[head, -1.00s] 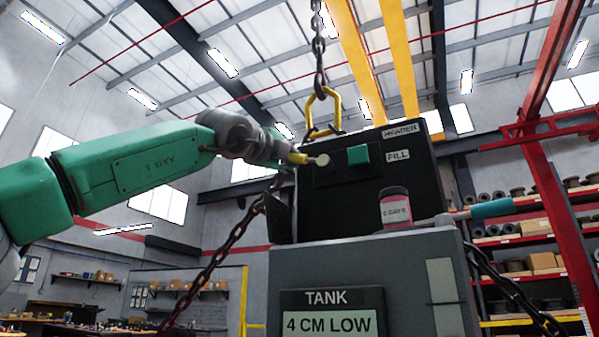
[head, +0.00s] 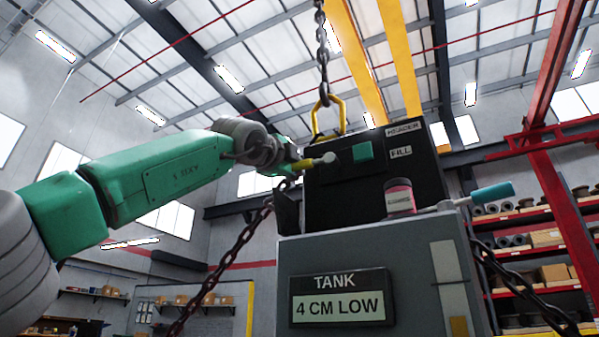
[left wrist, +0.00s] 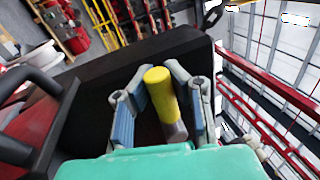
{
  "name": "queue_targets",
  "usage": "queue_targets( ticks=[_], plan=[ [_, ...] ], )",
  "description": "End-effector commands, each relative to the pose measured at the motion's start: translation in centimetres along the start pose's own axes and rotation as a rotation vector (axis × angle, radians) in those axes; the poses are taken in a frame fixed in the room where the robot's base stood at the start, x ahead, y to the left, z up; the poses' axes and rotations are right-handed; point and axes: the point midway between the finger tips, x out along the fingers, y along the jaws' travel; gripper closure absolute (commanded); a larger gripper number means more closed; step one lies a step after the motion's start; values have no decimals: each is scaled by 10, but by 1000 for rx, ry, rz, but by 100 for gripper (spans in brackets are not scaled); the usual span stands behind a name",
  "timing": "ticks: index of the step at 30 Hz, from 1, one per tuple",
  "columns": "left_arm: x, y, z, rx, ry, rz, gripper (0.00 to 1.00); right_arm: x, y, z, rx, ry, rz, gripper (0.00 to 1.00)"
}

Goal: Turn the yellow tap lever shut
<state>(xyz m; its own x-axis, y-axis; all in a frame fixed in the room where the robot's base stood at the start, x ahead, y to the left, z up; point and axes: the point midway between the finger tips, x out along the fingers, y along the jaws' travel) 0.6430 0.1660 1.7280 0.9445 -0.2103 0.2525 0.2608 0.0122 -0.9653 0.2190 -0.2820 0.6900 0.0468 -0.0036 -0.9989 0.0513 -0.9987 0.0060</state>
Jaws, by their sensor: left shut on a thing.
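The yellow tap lever (head: 302,164) sticks out to the left of its round grey hub (head: 327,158) on the front of the black header box (head: 410,160). My left gripper (head: 291,165) reaches in from the left and is at the lever's outer end. In the left wrist view the yellow lever (left wrist: 158,82) stands between the two blue-padded fingers of my left gripper (left wrist: 146,105), which are shut on it. The lever's far end toward the hub is partly hidden there. My right gripper is not in view.
A green block (head: 362,152) sits on the box just right of the hub. A pink jar (head: 399,196) and a teal-handled tool (head: 485,195) rest on the grey tank (head: 420,255). Its display (head: 338,297) reads "4 CM LOW". Chains hang above and beside the box.

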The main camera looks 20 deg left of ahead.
Motion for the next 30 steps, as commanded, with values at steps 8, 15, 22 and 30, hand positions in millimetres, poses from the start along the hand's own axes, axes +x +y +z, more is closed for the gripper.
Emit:
queue_targets(
  ticks=[8,15,22,30],
  plan=[
    [0,1,-1,4,0,1,61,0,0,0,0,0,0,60],
    [2,2,0,1,0,2,61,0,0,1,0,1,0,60],
    [-10,-1,1,5,1,-2,61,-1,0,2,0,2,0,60],
    [-44,0,2,3,1,-2,61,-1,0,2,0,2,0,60]
  ],
)
